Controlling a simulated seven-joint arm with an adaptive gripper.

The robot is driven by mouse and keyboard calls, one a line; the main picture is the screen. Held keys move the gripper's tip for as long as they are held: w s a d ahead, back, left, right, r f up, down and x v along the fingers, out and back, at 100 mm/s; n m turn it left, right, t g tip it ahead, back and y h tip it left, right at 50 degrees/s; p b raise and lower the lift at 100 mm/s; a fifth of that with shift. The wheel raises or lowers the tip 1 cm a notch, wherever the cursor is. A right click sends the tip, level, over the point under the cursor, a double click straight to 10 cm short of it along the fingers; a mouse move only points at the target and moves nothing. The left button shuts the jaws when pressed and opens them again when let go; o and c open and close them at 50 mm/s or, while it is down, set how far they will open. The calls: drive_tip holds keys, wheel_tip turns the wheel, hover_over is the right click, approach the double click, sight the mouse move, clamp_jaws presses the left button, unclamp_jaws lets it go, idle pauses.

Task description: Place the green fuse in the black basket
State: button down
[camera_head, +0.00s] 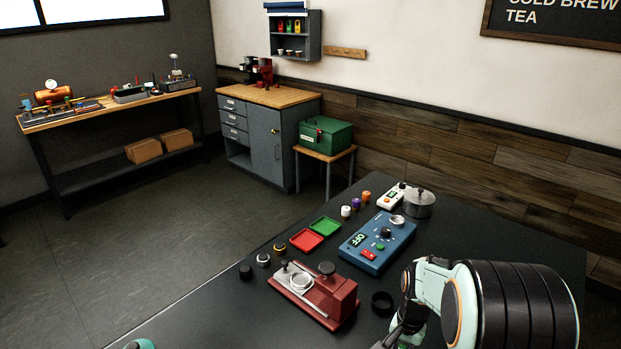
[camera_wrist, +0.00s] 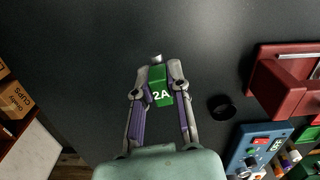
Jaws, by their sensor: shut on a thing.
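The green fuse (camera_wrist: 160,86), marked 2A, has a metal end cap and sits between the two fingers of my gripper (camera_wrist: 161,80) in the wrist view. The gripper is shut on it, above the dark tabletop. In the head view my gripper is mostly cut off at the bottom edge and the fuse cannot be seen. A small round black basket (camera_wrist: 222,107) stands on the table to the right of the fuse in the wrist view. In the head view the basket (camera_head: 382,303) is between the red machine and my arm.
The red machine (camera_head: 338,301) and blue control box (camera_head: 375,243) stand close beyond the basket. Red (camera_head: 306,241) and green (camera_head: 326,227) trays, several small knobs and a metal pot (camera_head: 420,204) are farther back. In the wrist view, a cups carton (camera_wrist: 14,101) is at the left.

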drive_tip(key=w+a+r+n, duration=0.3)
drive_tip(key=a+r, duration=0.4)
drive_tip(key=r, duration=0.4)
drive_tip(key=s+a+r+n, duration=0.2)
drive_tip(key=s+r+n, duration=0.2)
drive_tip(key=r, duration=0.2)
drive_tip(key=w+a+f+n, duration=0.35)
drive_tip(key=a+f, duration=0.35)
drive_tip(key=f, duration=0.3)
drive_tip(key=s+a+f+n, duration=0.5)
drive_tip(key=s+a+f, duration=0.6)
drive_tip(key=shift+n, duration=0.25)
drive_tip(key=f, duration=0.7)
drive_tip(key=shift+s+a+f, duration=0.2)
drive_tip(key=shift+s+a, duration=0.1)
drive_tip(key=shift+a, duration=0.1)
drive_tip(key=shift+f, duration=0.4)
